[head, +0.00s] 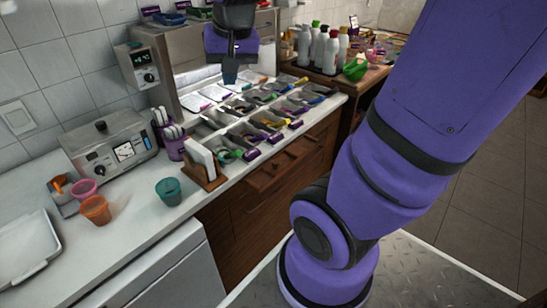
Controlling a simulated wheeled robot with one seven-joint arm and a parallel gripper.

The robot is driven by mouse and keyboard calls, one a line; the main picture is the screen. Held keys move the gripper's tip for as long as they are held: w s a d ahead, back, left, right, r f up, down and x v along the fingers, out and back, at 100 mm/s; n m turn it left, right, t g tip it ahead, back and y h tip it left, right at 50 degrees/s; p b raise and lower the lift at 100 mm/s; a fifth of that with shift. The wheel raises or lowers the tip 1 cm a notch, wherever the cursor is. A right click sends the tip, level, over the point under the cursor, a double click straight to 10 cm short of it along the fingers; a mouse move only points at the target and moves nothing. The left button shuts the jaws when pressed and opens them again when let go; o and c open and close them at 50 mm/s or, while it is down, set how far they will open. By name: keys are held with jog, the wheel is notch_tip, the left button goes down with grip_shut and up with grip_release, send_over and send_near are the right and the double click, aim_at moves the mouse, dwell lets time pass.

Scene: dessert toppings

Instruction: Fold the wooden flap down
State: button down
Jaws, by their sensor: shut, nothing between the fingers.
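My gripper (230,74) is at the top centre of the head view, pointing down with its fingers together and nothing visible in them. It hangs above the back of the topping containers, in front of the steel cabinet (187,57). Brown wooden fronts (297,164) run below the counter edge under the toppings. A wooden surface (357,88) lies at the back right, past the counter's end, with bottles on it. I cannot tell which wooden part is the flap. My arm hides part of the right side.
Rows of topping containers (246,129) fill the counter. A wooden holder with white cards (203,166), a teal cup (168,191), an orange cup (96,210) and a steel appliance (112,145) stand to the left. The floor at the right (480,215) is clear.

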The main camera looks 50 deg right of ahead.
jog(key=w+d+f+m+g, duration=0.1)
jog(key=w+d+f+m, duration=0.2)
jog(key=w+d+f, duration=0.2)
jog(key=m+g, duration=0.3)
jog(key=m, duration=0.6)
send_over(274, 162)
jog(key=w, duration=0.1)
notch_tip(274, 162, down, 20)
jog(key=f, duration=1.3)
jog(key=shift+s+f, duration=0.3)
jog(key=shift+f, duration=0.1)
jog(key=shift+f, duration=0.1)
